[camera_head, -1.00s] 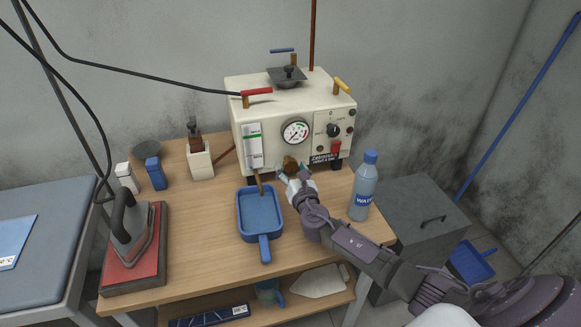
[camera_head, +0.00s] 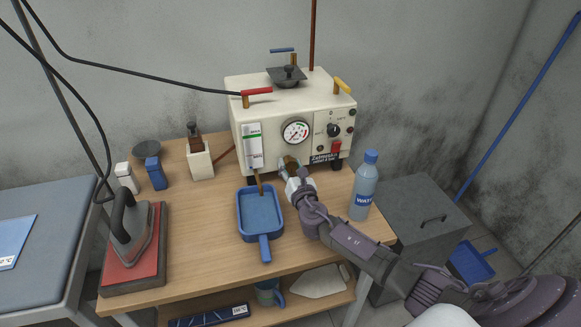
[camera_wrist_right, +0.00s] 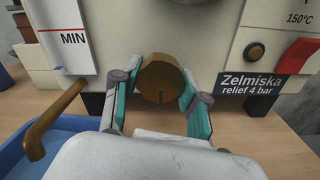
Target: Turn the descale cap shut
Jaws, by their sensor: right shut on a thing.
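The descale cap (camera_wrist_right: 160,80) is a round brass knob low on the front of the cream steam boiler (camera_head: 260,120), below the pressure gauge. It also shows in the head view (camera_head: 290,163), partly hidden by my gripper. My right gripper (camera_wrist_right: 156,92) has its teal-padded fingers on both sides of the cap and is shut on it. In the head view my right gripper (camera_head: 291,168) reaches the boiler front from the lower right. A dark slot mark on the cap's face points down. My left gripper is not in view.
A blue tray (camera_head: 244,207) sits under a brass drain spout (camera_wrist_right: 40,140) left of the cap. A water bottle (camera_head: 364,188) stands right of my arm. An iron (camera_head: 131,232) rests on a red pad at the left.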

